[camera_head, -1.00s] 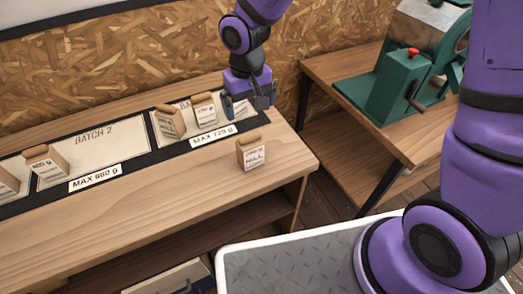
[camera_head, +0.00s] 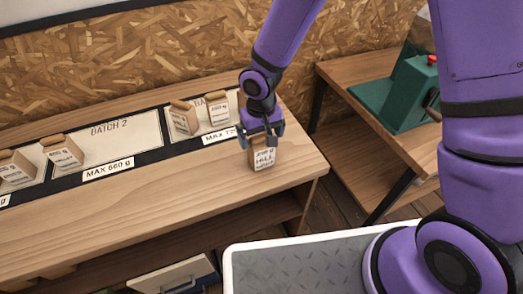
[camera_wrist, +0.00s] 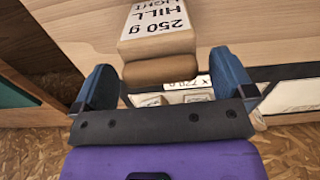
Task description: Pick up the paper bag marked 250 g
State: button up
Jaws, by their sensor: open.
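The paper bag marked 250 g (camera_head: 263,158) stands upright on the wooden bench near its right end. Its label reads 250 g, HILL, LIGHT in the wrist view (camera_wrist: 158,32), where its rolled brown top points toward my gripper. My gripper (camera_head: 262,136) is above the bag, pointing down. In the wrist view its two blue fingers (camera_wrist: 165,84) are apart, one on each side of the bag's top. The gripper partly hides the bag's top in the head view. I cannot tell whether a finger touches the bag.
Other paper bags stand on batch cards: two (camera_head: 184,117) on the card marked MAX 720 g or similar, and one (camera_head: 63,151) by BATCH 2, MAX 660 g. A green machine (camera_head: 402,95) sits on the right table. The bench front (camera_head: 170,195) is clear.

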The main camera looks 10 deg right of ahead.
jog(key=shift+f, duration=0.85)
jog(key=c, duration=1.1)
jog(key=shift+r, duration=0.1)
